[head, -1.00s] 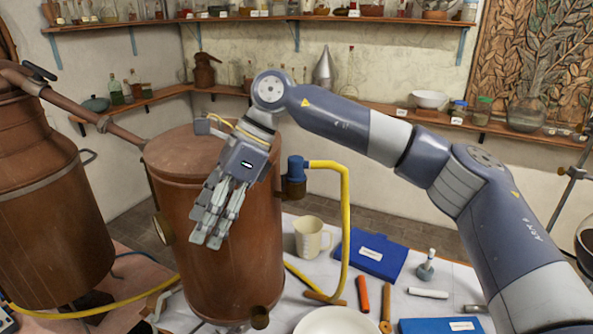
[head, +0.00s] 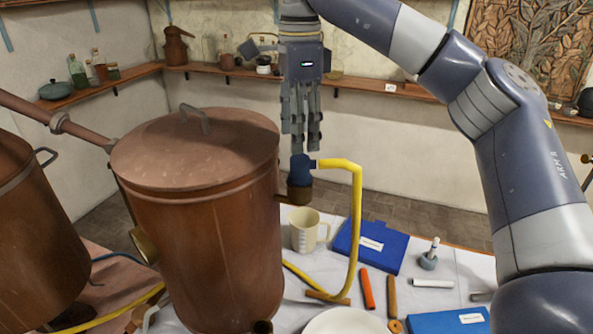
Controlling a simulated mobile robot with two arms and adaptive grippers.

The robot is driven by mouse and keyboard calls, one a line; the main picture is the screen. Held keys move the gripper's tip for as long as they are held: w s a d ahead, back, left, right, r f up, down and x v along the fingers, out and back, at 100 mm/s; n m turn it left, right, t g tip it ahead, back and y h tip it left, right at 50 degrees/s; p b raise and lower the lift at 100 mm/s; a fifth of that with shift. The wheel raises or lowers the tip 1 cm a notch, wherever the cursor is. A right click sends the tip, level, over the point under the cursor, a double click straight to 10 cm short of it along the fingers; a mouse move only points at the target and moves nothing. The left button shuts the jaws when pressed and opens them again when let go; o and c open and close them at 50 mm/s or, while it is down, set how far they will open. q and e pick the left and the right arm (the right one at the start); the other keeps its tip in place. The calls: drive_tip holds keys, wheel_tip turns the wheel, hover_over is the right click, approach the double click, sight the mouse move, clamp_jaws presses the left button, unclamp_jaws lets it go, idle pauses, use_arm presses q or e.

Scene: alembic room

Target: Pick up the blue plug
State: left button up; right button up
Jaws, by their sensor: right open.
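The blue plug (head: 302,168) sits upright on a short copper side spout (head: 299,192) of the large copper vessel (head: 205,220). A yellow hose (head: 355,230) runs from its right side and bends down to the table. My right gripper (head: 303,145) is open and empty, with its fingers pointing down. In the picture its fingertips are just above the plug; I cannot tell whether any finger touches it. My left gripper is not in view.
The copper vessel stands close left of the plug, with a lid handle (head: 194,118) on top. A beige measuring jug (head: 306,230), a blue case (head: 370,246), an orange stick (head: 367,288) and a white bowl (head: 346,322) are on the table (head: 462,272) below. Shelves (head: 352,84) line the wall behind.

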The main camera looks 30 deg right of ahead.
sight(299, 156)
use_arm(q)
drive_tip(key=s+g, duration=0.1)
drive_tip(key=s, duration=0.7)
use_arm(e)
drive_tip(key=shift+s+f, duration=0.25)
drive_tip(key=shift+f, duration=0.3)
drive_tip(key=shift+s+f, duration=0.2)
drive_tip(key=shift+f, duration=0.3)
drive_tip(key=shift+w+f, duration=0.25)
drive_tip(key=shift+f, duration=0.05)
wheel_tip(299, 156, down, 4)
drive_tip(key=shift+w+r+p, duration=0.15)
drive_tip(key=shift+r+p, duration=0.1)
drive_tip(key=shift+p, duration=0.6)
drive_tip(key=shift+f, duration=0.65)
drive_tip(key=c, duration=1.2)
drive_tip(key=shift+r, duration=0.45)
wheel_tip(299, 156, up, 8)
drive_tip(key=shift+r+b, duration=0.1)
drive_tip(key=shift+b, duration=0.3)
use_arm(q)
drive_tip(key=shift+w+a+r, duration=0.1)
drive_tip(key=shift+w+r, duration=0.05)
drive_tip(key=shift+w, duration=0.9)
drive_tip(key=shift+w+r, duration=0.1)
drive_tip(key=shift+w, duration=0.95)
use_arm(e)
drive_tip(key=shift+r, duration=0.5)
